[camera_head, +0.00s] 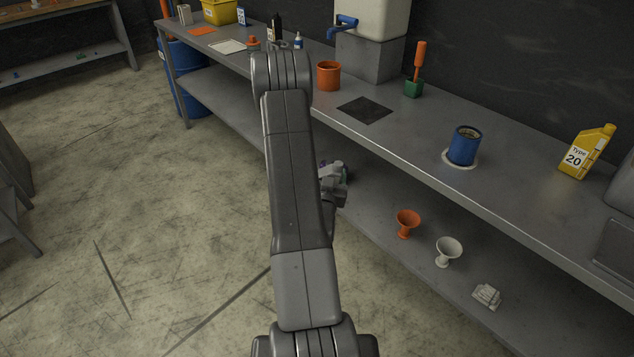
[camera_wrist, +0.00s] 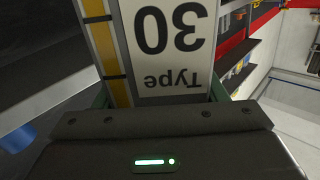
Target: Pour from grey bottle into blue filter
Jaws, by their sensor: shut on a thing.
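The blue filter (camera_head: 465,146) is an upright, open-topped cylinder on a pale ring on the grey bench. My gripper (camera_wrist: 160,98) is shut on the grey bottle (camera_wrist: 117,50), which fills the middle of the wrist view. Its white label reads "Type 30", upside down in that view, beside a yellow strip with dark marks. In the head view my arm hides most of my gripper and the bottle, and only part of my wrist shows beside the bench front. The bottle's mouth is out of view, and my gripper is well left of the filter.
A yellow "Type 20" bottle (camera_head: 587,152) stands right of the filter. On the bench (camera_head: 420,130) are a dark mat (camera_head: 365,110), an orange cup (camera_head: 328,76) and a green holder (camera_head: 413,88) with an orange-handled tool. Orange (camera_head: 407,222) and white (camera_head: 448,250) funnels stand on the lower shelf.

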